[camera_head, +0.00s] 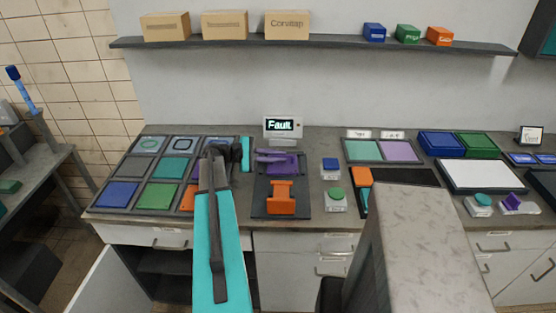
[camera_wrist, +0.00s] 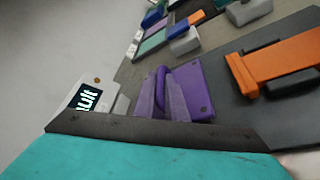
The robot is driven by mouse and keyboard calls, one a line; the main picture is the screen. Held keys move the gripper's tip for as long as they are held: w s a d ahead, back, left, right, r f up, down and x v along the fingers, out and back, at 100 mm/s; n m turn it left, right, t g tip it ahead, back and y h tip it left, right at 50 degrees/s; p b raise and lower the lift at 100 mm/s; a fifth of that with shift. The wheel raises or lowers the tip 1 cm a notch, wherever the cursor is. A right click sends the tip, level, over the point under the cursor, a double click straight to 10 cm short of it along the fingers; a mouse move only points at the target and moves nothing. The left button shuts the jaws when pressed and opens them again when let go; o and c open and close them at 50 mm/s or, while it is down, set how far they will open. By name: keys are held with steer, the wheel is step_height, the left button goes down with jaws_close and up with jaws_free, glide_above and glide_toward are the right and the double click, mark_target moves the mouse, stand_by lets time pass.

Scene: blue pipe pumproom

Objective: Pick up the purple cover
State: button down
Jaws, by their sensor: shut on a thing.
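The purple cover (camera_head: 289,168) lies at the back of a dark board (camera_head: 261,211) on the counter, below the fault display. In the wrist view the purple cover (camera_wrist: 197,88) shows a raised loop handle. My gripper (camera_head: 271,155) reaches it from the left. In the wrist view my gripper's two greyish-purple fingers (camera_wrist: 161,98) are closed around the handle. The cover appears to rest on the board; any small gap beneath it cannot be told. The underside is hidden.
An orange H-shaped piece (camera_head: 281,197) sits on the board just in front of the cover. A display reading "Fault" (camera_head: 282,127) stands behind. A blue-topped button box (camera_head: 330,168) and green one (camera_head: 336,199) stand right. A tray of coloured tiles (camera_head: 153,174) lies left.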

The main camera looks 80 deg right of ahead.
steer(key=shift+r+b, duration=0.3)
steer(key=shift+r, duration=0.45)
steer(key=w+a+r+b, duration=0.1)
steer(key=w+a+b, duration=0.1)
steer(key=a, duration=0.5)
steer(key=w+a+r+b, duration=0.1)
steer(key=w+a+b, duration=0.1)
steer(key=w+a, duration=0.3)
steer(key=shift+w+a+r, duration=0.25)
steer(key=shift+a+r, duration=0.15)
steer(key=shift+a, duration=0.7)
steer(key=shift+w, duration=0.1)
